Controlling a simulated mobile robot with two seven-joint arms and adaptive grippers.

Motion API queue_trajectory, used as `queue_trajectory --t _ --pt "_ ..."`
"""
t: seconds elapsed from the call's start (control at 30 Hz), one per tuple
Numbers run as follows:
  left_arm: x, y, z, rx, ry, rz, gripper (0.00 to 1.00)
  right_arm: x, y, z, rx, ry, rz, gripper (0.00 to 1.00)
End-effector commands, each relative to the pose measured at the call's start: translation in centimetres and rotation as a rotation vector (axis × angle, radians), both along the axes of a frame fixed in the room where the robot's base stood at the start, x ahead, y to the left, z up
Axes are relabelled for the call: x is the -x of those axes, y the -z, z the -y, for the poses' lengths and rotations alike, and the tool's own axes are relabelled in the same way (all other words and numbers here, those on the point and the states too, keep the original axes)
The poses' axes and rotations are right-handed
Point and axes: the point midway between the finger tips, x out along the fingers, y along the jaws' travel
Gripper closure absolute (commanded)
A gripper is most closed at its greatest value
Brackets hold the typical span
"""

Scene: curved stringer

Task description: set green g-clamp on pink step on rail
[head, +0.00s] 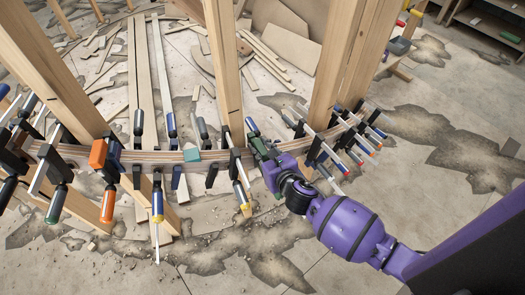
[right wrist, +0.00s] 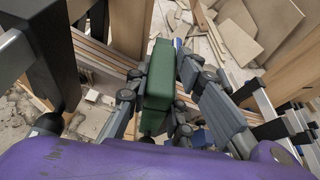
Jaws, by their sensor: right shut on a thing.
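My right gripper (head: 268,160) is at the curved rail (head: 150,156), right of its middle. In the right wrist view its dark fingers (right wrist: 166,105) stand on both sides of a green g-clamp (right wrist: 157,75), shut on its green body. The green clamp (head: 258,146) shows only partly in the head view, at the rail's edge, and my gripper hides the rest. I cannot tell whether it touches the rail. I cannot make out a clearly pink step. A teal block (head: 192,155) sits on the rail left of the gripper. My left gripper is not in view.
Several clamps with blue, orange and dark handles crowd the rail, with a dense group (head: 335,140) just right of my gripper. Wooden posts (head: 225,65) rise behind and beside it. Boards (head: 285,18) and scraps lie on the floor behind. The floor in front is mostly open.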

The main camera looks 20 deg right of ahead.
Motion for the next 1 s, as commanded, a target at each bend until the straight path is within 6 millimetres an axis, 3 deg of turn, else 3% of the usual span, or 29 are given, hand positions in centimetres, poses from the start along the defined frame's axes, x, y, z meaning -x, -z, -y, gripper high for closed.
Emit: queue_trajectory --t 0.03,0.17,0.57,1.0 --pt "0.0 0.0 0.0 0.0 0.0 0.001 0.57 -0.1 -0.2 -0.1 -0.001 -0.001 0.005 0.75" --pt "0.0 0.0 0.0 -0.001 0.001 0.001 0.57 -0.1 -0.2 0.0 -0.001 -0.001 0.003 0.58" --pt "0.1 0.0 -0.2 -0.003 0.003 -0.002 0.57 0.6 -0.1 0.1 0.001 0.0 -0.002 0.57" --pt "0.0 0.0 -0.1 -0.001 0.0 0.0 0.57 8.4 -3.4 1.1 0.0 -0.001 -0.001 0.57"
